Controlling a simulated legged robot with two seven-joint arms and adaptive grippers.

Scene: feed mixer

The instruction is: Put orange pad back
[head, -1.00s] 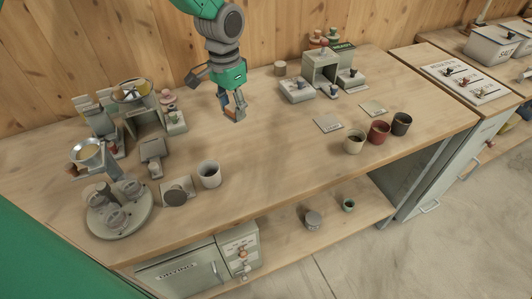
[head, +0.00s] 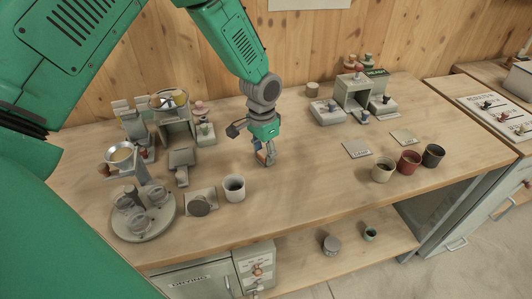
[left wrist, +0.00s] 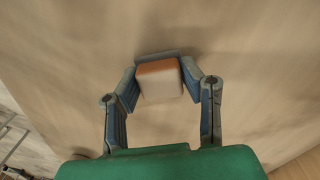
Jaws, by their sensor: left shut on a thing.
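My left gripper (head: 265,160) is low over the middle of the bench in the head view. In the left wrist view its fingers (left wrist: 160,85) are shut on a small block, the orange pad (left wrist: 160,82), which has a pale face and an orange-brown edge. In the head view only a small bit of the pad shows between the fingers. I cannot tell whether the pad touches the bench top. My right gripper is not in view.
Left of the gripper stand a mixer-like machine (head: 178,130), a round carousel with jars (head: 143,218) and a white cup (head: 234,188). To the right are a grey station (head: 352,95), two flat cards, and cream, red and dark cups (head: 409,162). Bench space around the gripper is clear.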

